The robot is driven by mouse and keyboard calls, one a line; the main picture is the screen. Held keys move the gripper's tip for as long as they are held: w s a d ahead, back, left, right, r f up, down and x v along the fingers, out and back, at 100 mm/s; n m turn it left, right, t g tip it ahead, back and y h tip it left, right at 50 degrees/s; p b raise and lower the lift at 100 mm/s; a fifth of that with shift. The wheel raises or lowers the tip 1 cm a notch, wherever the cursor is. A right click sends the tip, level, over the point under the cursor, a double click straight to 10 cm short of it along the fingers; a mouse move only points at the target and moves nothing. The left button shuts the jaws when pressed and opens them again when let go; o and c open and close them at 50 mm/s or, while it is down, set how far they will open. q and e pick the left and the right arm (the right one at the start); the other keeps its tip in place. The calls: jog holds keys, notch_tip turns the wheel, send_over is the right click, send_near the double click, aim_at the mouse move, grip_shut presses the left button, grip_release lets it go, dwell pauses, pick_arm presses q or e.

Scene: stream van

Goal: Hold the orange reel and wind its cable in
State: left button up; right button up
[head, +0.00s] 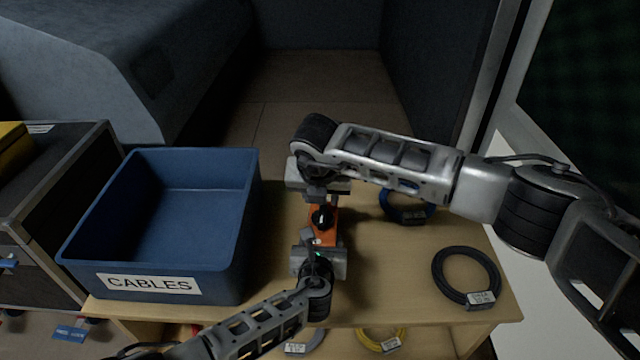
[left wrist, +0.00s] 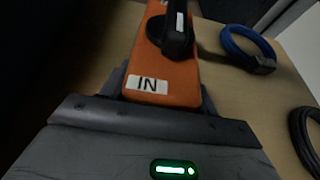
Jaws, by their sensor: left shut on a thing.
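The orange reel (head: 328,238) is near the middle of the wooden table in the head view, with a black crank knob (head: 322,217) on top. In the left wrist view the reel's orange body (left wrist: 165,82) carries a white "IN" label (left wrist: 147,84), and the black crank (left wrist: 175,35) stands above it. My left gripper (head: 320,250) is shut on the near end of the reel. My right gripper (head: 320,188) is over the reel's far end, just beyond the knob. Its fingers are partly hidden, and I cannot tell whether it touches the reel. No loose cable is clearly visible.
A blue bin (head: 250,230) labelled "CABLES" stands empty on the left. A blue coil (head: 407,208) and a black coil (head: 466,277) lie to the right. A yellow coil (head: 381,341) and a pale coil (head: 305,343) are below the table's front edge.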

pick_arm(q)
jog(key=shift+r, duration=0.1)
pick_arm(e)
jog(key=v, duration=0.5)
pick_arm(q)
jog(key=o, duration=1.2)
jog(key=shift+c, duration=0.2)
